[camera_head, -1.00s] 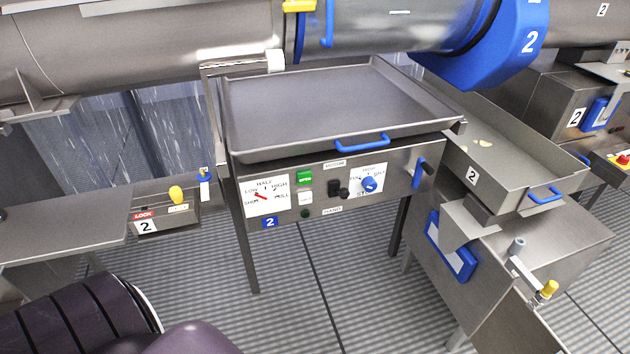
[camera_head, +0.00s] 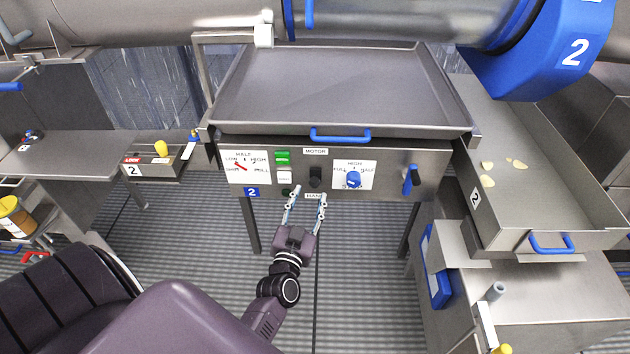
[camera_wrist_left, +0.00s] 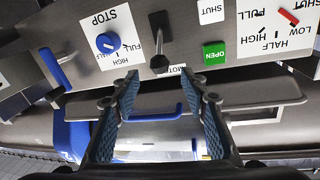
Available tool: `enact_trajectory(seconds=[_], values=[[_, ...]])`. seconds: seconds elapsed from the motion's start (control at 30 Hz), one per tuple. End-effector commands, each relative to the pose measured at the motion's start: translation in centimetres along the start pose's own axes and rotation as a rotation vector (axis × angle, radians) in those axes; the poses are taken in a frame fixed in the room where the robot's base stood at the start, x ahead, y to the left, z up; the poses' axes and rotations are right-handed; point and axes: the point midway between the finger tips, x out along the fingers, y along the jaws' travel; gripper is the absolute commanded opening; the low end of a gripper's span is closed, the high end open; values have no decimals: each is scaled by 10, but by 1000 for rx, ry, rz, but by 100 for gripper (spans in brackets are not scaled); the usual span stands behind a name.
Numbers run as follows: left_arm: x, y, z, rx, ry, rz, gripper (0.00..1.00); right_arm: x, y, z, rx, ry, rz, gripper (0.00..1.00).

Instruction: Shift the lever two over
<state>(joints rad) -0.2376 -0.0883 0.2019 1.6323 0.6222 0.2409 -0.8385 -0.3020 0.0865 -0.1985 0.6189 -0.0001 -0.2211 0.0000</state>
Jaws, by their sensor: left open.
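A small black lever (camera_head: 315,178) sits on the front panel (camera_head: 390,160) of unit 2, between the labels MOTOR and HAND. My left gripper (camera_head: 309,193) is open and empty in front of the panel, just below the lever. In the left wrist view, which shows the panel upside down, the black lever (camera_wrist_left: 159,62) lies just beyond and between the open fingertips (camera_wrist_left: 162,80). It looks untouched, but the exact gap cannot be told. My right gripper is out of view.
The panel also carries a blue knob (camera_head: 354,180), a green OPEN button (camera_head: 283,158), a red pointer dial (camera_head: 240,168) and a blue lever (camera_head: 408,182). A blue tray handle (camera_head: 340,135) juts out above. A tray with chips (camera_head: 560,180) stands to the right.

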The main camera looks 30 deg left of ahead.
Motion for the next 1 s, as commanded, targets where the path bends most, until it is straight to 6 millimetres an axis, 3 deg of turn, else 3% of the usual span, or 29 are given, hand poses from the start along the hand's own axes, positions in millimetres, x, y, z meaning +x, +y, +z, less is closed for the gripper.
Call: enact_trajectory(seconds=[0.2,0.4,0.8,1.0], values=[[35,0,-1,1,1,2,41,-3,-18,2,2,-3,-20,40],[59,1,0,1,0,3,41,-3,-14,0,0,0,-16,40],[68,2,1,1,-2,3,41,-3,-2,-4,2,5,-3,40],[67,2,1,1,-2,4,20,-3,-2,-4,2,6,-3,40]])
